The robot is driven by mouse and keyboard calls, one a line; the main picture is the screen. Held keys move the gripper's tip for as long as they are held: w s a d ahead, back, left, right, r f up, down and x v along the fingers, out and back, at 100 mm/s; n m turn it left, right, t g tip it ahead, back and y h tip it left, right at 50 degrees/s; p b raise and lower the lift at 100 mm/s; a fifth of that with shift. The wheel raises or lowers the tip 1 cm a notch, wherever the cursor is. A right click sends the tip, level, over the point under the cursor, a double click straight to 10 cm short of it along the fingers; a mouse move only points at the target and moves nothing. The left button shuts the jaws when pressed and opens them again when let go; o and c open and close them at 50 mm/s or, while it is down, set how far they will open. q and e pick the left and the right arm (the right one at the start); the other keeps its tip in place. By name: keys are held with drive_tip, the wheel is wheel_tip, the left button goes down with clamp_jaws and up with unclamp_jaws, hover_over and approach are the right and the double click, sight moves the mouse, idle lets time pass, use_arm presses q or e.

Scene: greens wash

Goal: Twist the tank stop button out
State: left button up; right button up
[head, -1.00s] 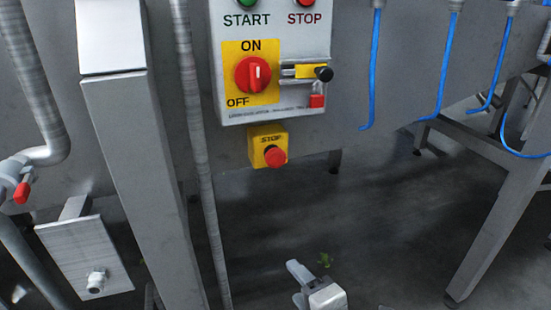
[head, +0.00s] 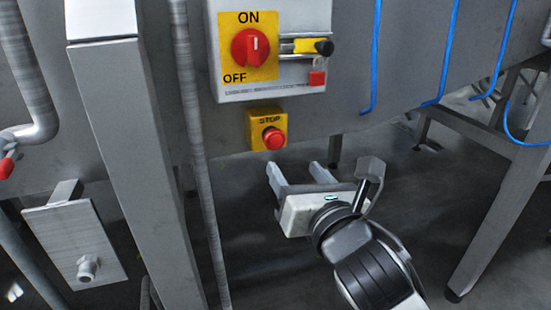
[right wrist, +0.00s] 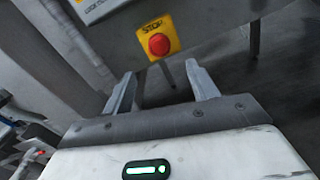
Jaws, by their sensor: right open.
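The tank stop button (head: 273,138) is a red round knob on a yellow box marked STOP (head: 252,130), under the grey control panel. In the right wrist view the red button (right wrist: 159,45) shows above and between my fingertips. My right gripper (head: 297,168) is open and empty, below the stop box in the head view, its two fingers pointing up toward it. The fingers (right wrist: 160,80) are apart from the button and do not touch it. My left gripper is not in view.
The control panel (head: 312,93) above carries a red ON/OFF switch (head: 250,47) and a red padlock (head: 317,78). A vertical pipe (head: 196,150) and a grey leg (head: 135,150) stand to the left. Blue hoses (head: 375,60) hang at the right. The floor below is open.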

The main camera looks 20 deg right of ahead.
sight(276, 144)
drive_tip(key=w, duration=0.5)
drive_tip(key=w+p, duration=0.1)
drive_tip(key=w, duration=0.5)
drive_tip(key=shift+a, duration=0.2)
drive_tip(key=c, duration=1)
